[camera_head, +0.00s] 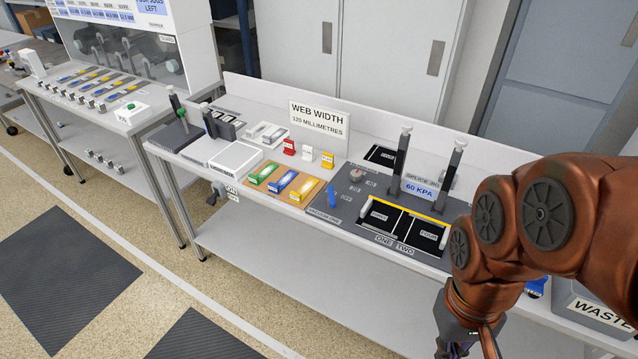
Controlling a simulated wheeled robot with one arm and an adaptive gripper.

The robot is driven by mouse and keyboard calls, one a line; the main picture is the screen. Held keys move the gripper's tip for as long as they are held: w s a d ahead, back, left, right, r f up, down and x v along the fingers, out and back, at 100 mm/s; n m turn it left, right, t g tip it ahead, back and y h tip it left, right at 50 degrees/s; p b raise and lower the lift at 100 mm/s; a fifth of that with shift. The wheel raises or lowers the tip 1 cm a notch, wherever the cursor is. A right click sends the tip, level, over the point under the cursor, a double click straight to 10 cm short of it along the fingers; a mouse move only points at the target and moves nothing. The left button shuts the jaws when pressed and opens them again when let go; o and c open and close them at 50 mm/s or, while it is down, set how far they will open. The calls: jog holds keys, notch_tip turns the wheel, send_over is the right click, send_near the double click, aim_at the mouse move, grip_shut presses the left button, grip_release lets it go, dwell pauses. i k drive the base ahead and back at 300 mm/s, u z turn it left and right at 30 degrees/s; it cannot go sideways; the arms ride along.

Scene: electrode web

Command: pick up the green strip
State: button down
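The green strip (263,174) lies at the left end of a small orange-brown tray (273,184) on the workbench, left of a blue strip (284,182) and a yellow strip (304,189). My arm comes in from the right edge. My gripper (465,346) points down at the bottom right, in front of the bench and well to the right of the green strip. Its fingertips are cut off by the frame edge, so I cannot tell whether it is open or shut. The green strip is apart from it.
Red, white and yellow small items (289,147) stand behind the tray. A white box (236,158) is to its left. A grey splice plate (338,215) with tall posts (404,150) stands to its right. A waste bin (592,310) is at the lower right.

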aim_at(257, 178)
jog(key=u, duration=0.5)
jog(key=i, duration=0.7)
jog(key=u, duration=1.25)
jog(key=i, duration=0.4)
jog(key=u, duration=0.3)
